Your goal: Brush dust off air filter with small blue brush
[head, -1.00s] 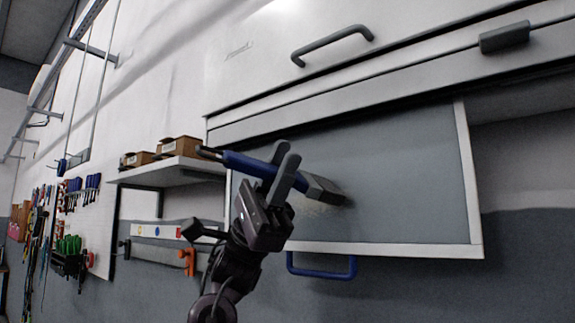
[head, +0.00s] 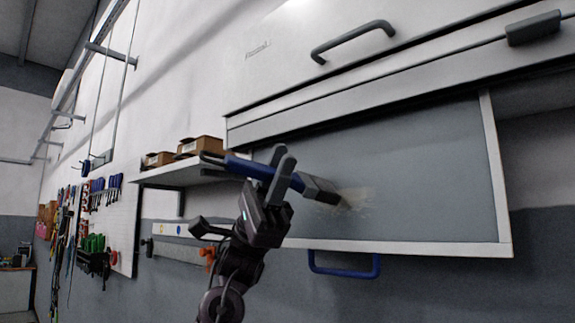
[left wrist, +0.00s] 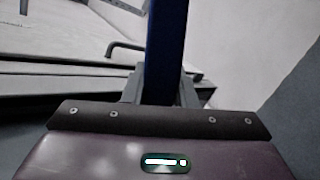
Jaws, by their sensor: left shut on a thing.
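My left gripper (head: 283,177) is shut on the blue handle of the small brush (head: 247,167). The handle also stands upright between the fingers in the left wrist view (left wrist: 165,50). The brush tilts down to the right, and its bristle end lies over the grey panel of the air filter (head: 420,170). The bristle tips appear to touch the panel, though the exact contact is hard to tell. A pale, dusty patch (head: 358,203) shows on the panel beside the bristles. The filter has a white frame and a blue handle (head: 344,273) below it. My right gripper is not in view.
A white cabinet front with a grey handle (head: 353,40) juts out above the filter. A shelf with brown boxes (head: 200,147) is on the wall to the left. Pegboards with hanging tools (head: 95,245) stand further left.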

